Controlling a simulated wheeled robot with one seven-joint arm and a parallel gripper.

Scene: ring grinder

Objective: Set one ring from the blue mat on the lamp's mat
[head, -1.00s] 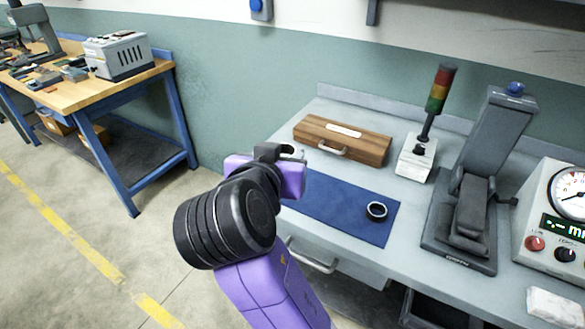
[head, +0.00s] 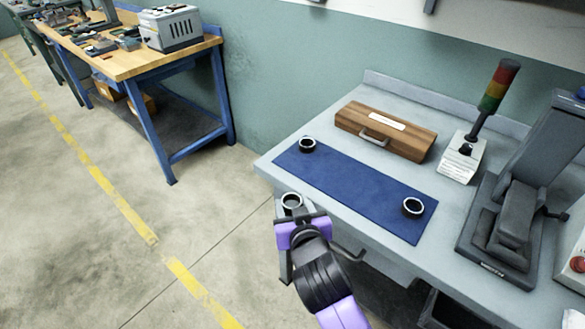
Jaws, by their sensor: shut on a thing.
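The blue mat (head: 350,188) lies on the grey bench. One dark-rimmed ring (head: 307,144) is at its far left corner and another ring (head: 413,208) is near its right end. My gripper (head: 295,212) is shut on a third ring (head: 291,202), held at its tips in front of the mat's left front edge. I cannot make out a mat belonging to a lamp in this view.
A wooden case (head: 386,131) stands behind the blue mat. A dark grey stand (head: 517,200) is on the right. A wooden-topped workbench (head: 130,55) with blue legs and a grey box on it is at the back left. Open floor (head: 120,220) lies between the benches.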

